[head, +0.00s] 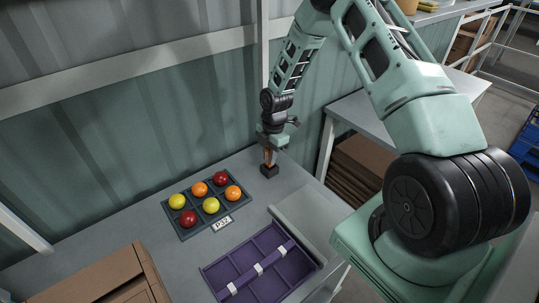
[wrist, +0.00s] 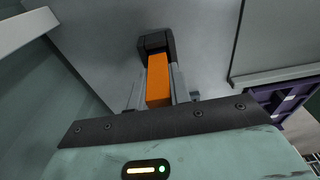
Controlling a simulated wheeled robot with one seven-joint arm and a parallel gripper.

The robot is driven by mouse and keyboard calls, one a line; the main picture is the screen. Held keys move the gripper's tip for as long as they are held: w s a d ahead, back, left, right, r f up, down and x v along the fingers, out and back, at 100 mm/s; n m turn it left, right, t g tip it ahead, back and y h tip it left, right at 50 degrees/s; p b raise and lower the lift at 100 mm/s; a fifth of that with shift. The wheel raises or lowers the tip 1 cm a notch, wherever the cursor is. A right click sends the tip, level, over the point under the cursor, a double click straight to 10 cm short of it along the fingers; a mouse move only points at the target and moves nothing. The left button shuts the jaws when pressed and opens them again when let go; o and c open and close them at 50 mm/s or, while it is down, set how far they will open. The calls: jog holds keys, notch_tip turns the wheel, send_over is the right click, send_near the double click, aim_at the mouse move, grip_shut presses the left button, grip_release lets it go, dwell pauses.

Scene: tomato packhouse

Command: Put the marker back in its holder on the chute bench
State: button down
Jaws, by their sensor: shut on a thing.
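The orange marker (wrist: 158,80) is upright between the fingers of my gripper (wrist: 160,98), which is shut on it. In the head view my gripper (head: 268,149) is low over the far end of the grey bench (head: 150,225), with a little of the orange marker (head: 268,158) showing below it. The small black holder (head: 269,171) stands on the bench directly under the marker, and it also shows past the marker's far end in the wrist view (wrist: 156,43). The marker's lower end meets the holder in both views; how deep it sits inside is hidden.
A dark tray (head: 184,234) with several red, orange and yellow tomatoes lies left of the holder, a label card (head: 222,223) beside it. A purple divided crate (head: 247,251) is nearer the front. A cardboard box (head: 100,278) stands front left. The corrugated wall (head: 130,120) rises close behind.

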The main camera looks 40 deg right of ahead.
aim_at(269, 149)
jog(key=shift+f+b, duration=0.4)
jog(key=shift+f, duration=0.3)
jog(key=c, duration=1.2)
grip_release()
jog(key=c, duration=0.3)
jog(key=shift+c, duration=0.2)
jog(key=shift+r, duration=0.15)
jog(key=shift+r+p, duration=2.55)
jog(key=shift+r, duration=0.9)
jog(key=shift+f, duration=0.1)
